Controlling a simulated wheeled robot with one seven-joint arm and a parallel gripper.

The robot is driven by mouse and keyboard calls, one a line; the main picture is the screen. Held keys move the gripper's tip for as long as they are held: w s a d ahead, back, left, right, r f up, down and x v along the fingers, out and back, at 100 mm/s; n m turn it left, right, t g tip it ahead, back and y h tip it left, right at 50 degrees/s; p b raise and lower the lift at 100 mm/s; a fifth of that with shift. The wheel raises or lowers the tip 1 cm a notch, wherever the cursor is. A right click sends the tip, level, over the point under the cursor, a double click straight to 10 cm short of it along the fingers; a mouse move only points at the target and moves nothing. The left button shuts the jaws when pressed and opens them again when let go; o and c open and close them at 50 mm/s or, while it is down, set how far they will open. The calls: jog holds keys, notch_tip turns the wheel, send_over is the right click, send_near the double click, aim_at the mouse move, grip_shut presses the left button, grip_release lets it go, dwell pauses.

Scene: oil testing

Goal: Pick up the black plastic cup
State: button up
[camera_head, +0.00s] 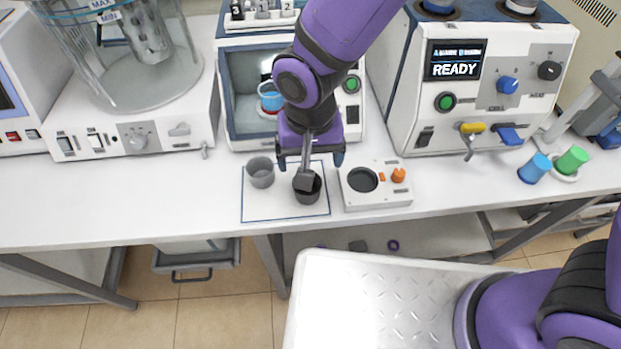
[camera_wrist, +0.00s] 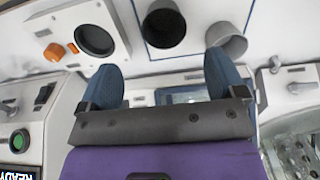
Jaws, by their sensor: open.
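The black plastic cup (camera_head: 308,190) stands upright on a white mat (camera_head: 284,209) with a blue outline on the bench. A grey cup (camera_head: 261,173) stands to its left on the same mat. My gripper (camera_head: 312,163) is just behind and above the black cup, open and empty, and part of my wrist hides the cup's rear rim. In the wrist view, my two blue fingertips (camera_wrist: 162,75) are spread wide. The black cup (camera_wrist: 163,27) lies beyond them, between their lines, and the grey cup (camera_wrist: 228,40) is close beyond the right finger.
A small device (camera_head: 376,199) with a round dark well and orange knob sits right of the mat. An open chamber holding a blue cup (camera_head: 271,97) stands behind my gripper. Blue (camera_head: 534,168) and green (camera_head: 571,161) cups stand far right. The bench left of the mat is clear.

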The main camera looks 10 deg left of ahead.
jog(key=f, duration=0.6)
jog(key=shift+s+a+f, duration=0.1)
jog(key=shift+a+f, duration=0.2)
jog(key=shift+w+f, duration=0.2)
jog(key=shift+f, duration=1.1)
jog(key=shift+w+f, duration=0.15)
jog(key=shift+f, duration=1.15)
jog(key=shift+c, duration=0.4)
jog(key=c, duration=0.9)
